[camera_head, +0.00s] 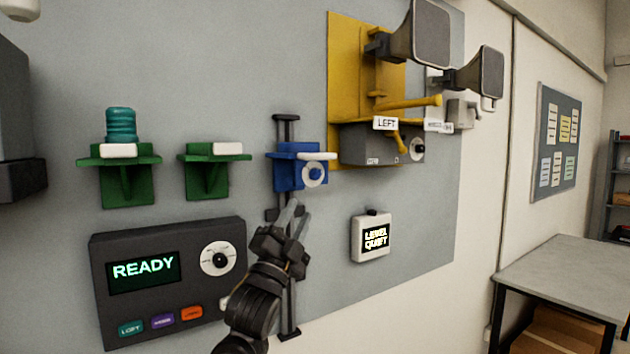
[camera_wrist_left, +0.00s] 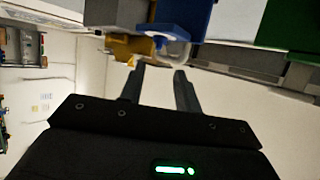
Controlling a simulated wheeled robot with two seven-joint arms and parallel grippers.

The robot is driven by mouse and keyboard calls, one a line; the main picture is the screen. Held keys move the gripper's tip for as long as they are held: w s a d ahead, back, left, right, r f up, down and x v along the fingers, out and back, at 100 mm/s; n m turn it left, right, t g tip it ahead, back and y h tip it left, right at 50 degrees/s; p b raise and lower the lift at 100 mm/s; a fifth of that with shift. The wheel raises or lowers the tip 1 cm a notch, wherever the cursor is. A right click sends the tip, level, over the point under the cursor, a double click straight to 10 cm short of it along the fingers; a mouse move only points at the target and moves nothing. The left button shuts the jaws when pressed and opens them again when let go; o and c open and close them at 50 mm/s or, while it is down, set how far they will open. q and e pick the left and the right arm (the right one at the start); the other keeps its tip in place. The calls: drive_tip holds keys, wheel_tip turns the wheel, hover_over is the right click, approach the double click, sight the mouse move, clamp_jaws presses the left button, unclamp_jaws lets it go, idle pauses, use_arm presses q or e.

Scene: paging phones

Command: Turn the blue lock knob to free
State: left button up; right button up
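The blue lock knob (camera_head: 313,174) is a round white-ringed dial on the front of a blue carriage (camera_head: 287,174), which sits on a dark vertical rail. My left gripper (camera_head: 293,213) is just below the carriage, pointing up, apart from the knob. In the left wrist view the fingers (camera_wrist_left: 160,83) are spread with nothing between them. The blue carriage (camera_wrist_left: 185,14) and a pale rounded part, probably the knob (camera_wrist_left: 163,36), lie beyond the fingertips. The knob's setting is too small to read. My right gripper is not in view.
A control box (camera_head: 170,232) reading READY stands left of my arm. Green brackets (camera_head: 207,178) are left of the rail. A yellow bracket (camera_head: 350,60) with grey horns and a level display (camera_head: 371,238) are to the right. A table (camera_head: 570,272) stands far right.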

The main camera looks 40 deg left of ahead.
sight(315, 180)
use_arm(q)
drive_tip(key=p+x, duration=0.4)
drive_tip(key=x, duration=0.5)
drive_tip(key=shift+w+r+p, duration=0.3)
drive_tip(key=shift+p, duration=0.1)
drive_tip(key=shift+w+a+r, duration=0.1)
drive_tip(key=shift+w+r, duration=0.15)
drive_tip(key=shift+w, duration=0.2)
